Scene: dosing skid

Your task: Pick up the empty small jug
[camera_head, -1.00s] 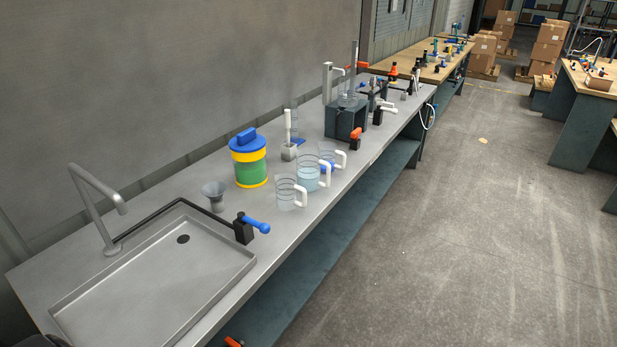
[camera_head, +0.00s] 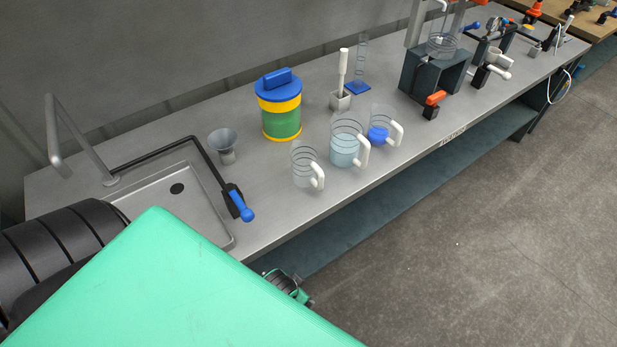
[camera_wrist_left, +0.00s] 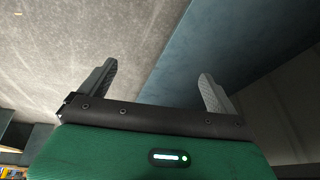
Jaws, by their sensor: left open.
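A small clear empty-looking jug (camera_head: 304,166) with a white handle stands upright near the bench's front edge. Beside it, a larger clear jug (camera_head: 346,147) holds pale blue liquid. Another clear jug (camera_head: 383,132) behind that one has blue in its bottom. My left arm crosses the lower left of the head view, with its gripper mostly hidden behind my green arm link. In the left wrist view my left gripper (camera_wrist_left: 157,80) is open and empty, its fingers apart over the floor and a dark blue-grey panel. No jug shows there. My right gripper is not in view.
A sink basin (camera_head: 172,205) with a tap lies at the left, and a blue-handled valve (camera_head: 240,203) stands near the empty jug. Open floor lies to the right.

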